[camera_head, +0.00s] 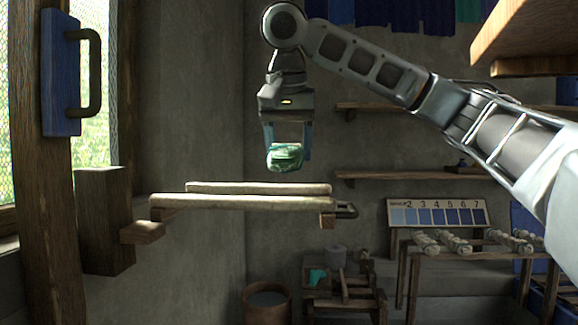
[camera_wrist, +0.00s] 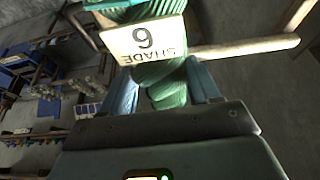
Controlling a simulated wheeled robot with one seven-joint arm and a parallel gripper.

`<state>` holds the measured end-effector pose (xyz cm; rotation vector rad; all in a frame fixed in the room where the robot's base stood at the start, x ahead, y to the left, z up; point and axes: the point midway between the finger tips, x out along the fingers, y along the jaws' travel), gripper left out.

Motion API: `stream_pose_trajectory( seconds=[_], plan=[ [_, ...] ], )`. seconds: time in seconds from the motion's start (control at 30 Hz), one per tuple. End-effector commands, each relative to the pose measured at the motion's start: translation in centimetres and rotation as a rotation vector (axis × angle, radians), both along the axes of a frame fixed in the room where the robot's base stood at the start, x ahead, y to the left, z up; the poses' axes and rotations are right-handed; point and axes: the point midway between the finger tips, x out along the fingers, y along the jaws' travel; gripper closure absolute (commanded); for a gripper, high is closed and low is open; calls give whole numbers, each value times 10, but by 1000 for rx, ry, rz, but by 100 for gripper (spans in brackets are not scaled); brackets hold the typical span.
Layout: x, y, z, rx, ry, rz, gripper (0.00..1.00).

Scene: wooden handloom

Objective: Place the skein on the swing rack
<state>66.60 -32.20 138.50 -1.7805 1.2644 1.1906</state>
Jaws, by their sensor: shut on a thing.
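A green skein (camera_head: 285,157) hangs between the fingers of my gripper (camera_head: 287,147), which is shut on it. In the wrist view the skein (camera_wrist: 160,85) fills the space between the fingers and carries a white tag (camera_wrist: 143,40) marked "SHADE 6". The swing rack, two pale parallel bars (camera_head: 250,203) on a wooden bracket, reaches out from the post at the left. My gripper and the skein are above the rack, apart from its bars in the head view. In the wrist view one bar (camera_wrist: 245,46) passes behind the skein.
A blue panel with a dark handle (camera_head: 62,75) is on the post at the left. Wall shelves (camera_head: 400,177) stand behind. A numbered shade board (camera_head: 437,214) and a low bench with pale rolls (camera_head: 455,243) are at the right. A bucket (camera_head: 267,302) is on the floor.

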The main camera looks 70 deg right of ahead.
Motion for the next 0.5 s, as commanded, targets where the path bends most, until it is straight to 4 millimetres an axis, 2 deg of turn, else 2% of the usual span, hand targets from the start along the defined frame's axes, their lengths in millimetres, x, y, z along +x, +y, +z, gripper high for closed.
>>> stream_pose_trajectory(
  seconds=[0.13,0.37,0.5],
  plan=[
    [0,1,-9,2,2,0,74],
    [0,0,-38,0,2,-2,74],
    [0,0,-41,1,0,-1,74]
  ],
)
